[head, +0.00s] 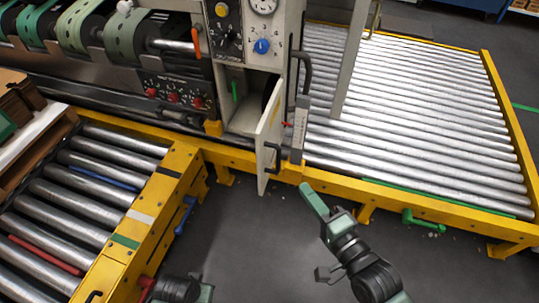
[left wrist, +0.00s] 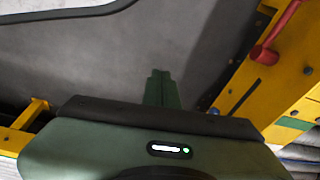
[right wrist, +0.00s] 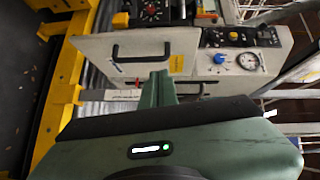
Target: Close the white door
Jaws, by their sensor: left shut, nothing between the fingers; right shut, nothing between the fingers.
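The white door (head: 265,150) stands open from the grey-white machine cabinet, swung out toward me, with a black handle on its face. The open compartment (head: 241,118) shows behind it. In the right wrist view the door (right wrist: 190,45) is a broad white panel with a black bar handle (right wrist: 140,55). My right gripper (head: 306,188) is shut and empty, in front and to the right of the door and apart from it in the head view. Its fingers (right wrist: 157,85) overlap the door's lower part in the right wrist view. My left gripper (left wrist: 160,85) is shut and empty above the grey floor.
Yellow-framed roller conveyors stand at the left (head: 95,190) and right (head: 420,120). A grey post (head: 350,60) rises right of the cabinet. Grey floor (head: 240,230) is clear between the conveyors.

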